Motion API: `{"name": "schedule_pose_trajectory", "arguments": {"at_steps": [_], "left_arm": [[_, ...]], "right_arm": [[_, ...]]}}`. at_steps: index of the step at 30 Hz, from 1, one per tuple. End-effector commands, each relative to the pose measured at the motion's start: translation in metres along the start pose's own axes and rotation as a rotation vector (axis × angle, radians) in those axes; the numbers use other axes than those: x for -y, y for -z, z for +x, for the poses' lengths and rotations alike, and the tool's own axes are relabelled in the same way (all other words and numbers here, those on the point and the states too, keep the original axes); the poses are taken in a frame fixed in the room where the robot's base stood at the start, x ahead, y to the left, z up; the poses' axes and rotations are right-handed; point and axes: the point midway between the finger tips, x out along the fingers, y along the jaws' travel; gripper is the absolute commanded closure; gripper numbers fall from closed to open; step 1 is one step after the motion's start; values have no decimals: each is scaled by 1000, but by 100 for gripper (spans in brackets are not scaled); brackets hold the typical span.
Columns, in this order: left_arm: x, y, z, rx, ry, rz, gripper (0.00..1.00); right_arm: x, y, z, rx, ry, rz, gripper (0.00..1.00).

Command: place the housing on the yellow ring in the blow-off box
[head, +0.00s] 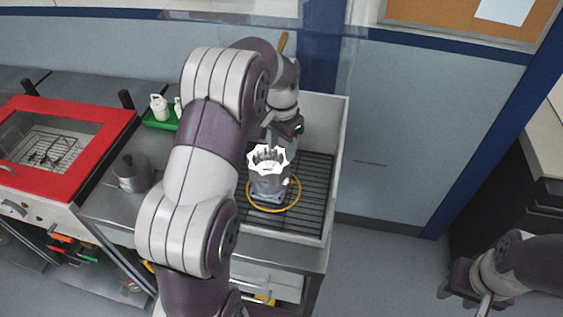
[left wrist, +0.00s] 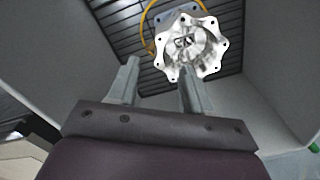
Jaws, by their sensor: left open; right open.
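The housing (head: 268,173) is a bright machined metal part with a scalloped flange on top. In the head view it stands upright inside the blow-off box (head: 340,150), within the yellow ring (head: 297,197) on the dark slatted floor. The left wrist view also shows the housing (left wrist: 192,48) and part of the yellow ring (left wrist: 147,22). My left gripper (left wrist: 158,80) is open, its fingers apart and just short of the flange, with nothing between them. In the head view my arm hides part of the box. My right gripper (head: 464,292) is at the lower right, open and empty, away from the box.
A red-framed basin with a wire rack (head: 50,145) is at the left. A grey metal pot (head: 132,172) stands on the counter between it and the box. A green tray (head: 160,119) with white bottles is behind. A dark cabinet (head: 510,150) is at the right, with open floor between.

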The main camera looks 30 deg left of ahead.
Motion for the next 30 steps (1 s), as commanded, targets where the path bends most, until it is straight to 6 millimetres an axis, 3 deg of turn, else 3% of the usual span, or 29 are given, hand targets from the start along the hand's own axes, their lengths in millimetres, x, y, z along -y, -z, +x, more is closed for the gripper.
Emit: {"name": "schedule_pose_trajectory", "arguments": {"at_steps": [2, 5, 12, 16, 19, 30], "left_arm": [[-2, -1, -10, -2, 1, -3, 50], [-24, -16, -15, -14, 5, -32, 50], [-109, -110, -10, -94, 16, -190, 50], [-130, -147, -4, -118, 13, -243, 50], [-135, -157, -1, -122, 11, -257, 50], [-134, -157, -1, -118, 11, -257, 50]], "right_arm": [[0, 1, -3, -1, 0, 0, 57], [0, 1, -3, -1, 0, 0, 57], [0, 1, -3, -1, 0, 0, 57], [0, 1, -3, -1, 0, 0, 57], [0, 1, -3, -1, 0, 0, 57], [0, 1, -3, -1, 0, 0, 57]]}}
